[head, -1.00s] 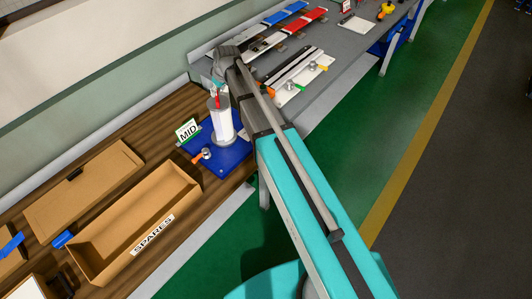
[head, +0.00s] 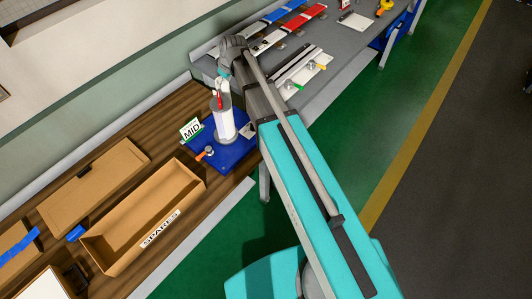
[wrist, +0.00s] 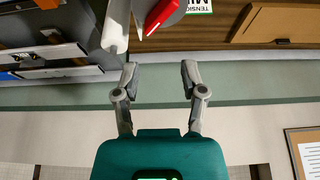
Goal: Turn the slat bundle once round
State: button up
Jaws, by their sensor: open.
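A white upright body (head: 226,126), which looks like the slat bundle, stands on a grey round base on a blue board (head: 240,155). I cannot make out single slats in it. A red piece (head: 220,102) shows at its upper part. In the wrist view a white rod-like end (wrist: 116,28) and a red block (wrist: 162,14) lie at the top edge, beyond my fingers. My gripper (wrist: 159,68) is open with nothing between its fingertips. In the head view it is near the top of the white body, and my arm partly hides it.
A grey bench (head: 350,50) with clamped profiles is behind. The wall (wrist: 250,82) is close behind.

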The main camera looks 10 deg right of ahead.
jog(key=s+d+f+m+g+h+b, duration=0.1)
jog(key=s+d+f+m+b, duration=0.2)
jog(key=s+f+b, duration=0.7)
jog(key=s+d+f+m+g+h+b, duration=0.1)
jog(key=s+d+f+m+g+b, duration=0.1)
jog(key=s+d+f+b, duration=0.5)
jog(key=shift+s+d+f+m+h+b, duration=0.25)
jog(key=shift+s+f+m+b, duration=0.35)
jog(key=shift+s+f+b, duration=2)
jog(key=shift+w+f, duration=0.3)
jog(key=shift+w, duration=0.15)
jog(key=s, duration=0.1)
jog(key=s+d+m, duration=0.1)
jog(key=s, duration=0.1)
jog(key=shift+g, duration=0.4)
jog(key=shift+d, duration=0.2)
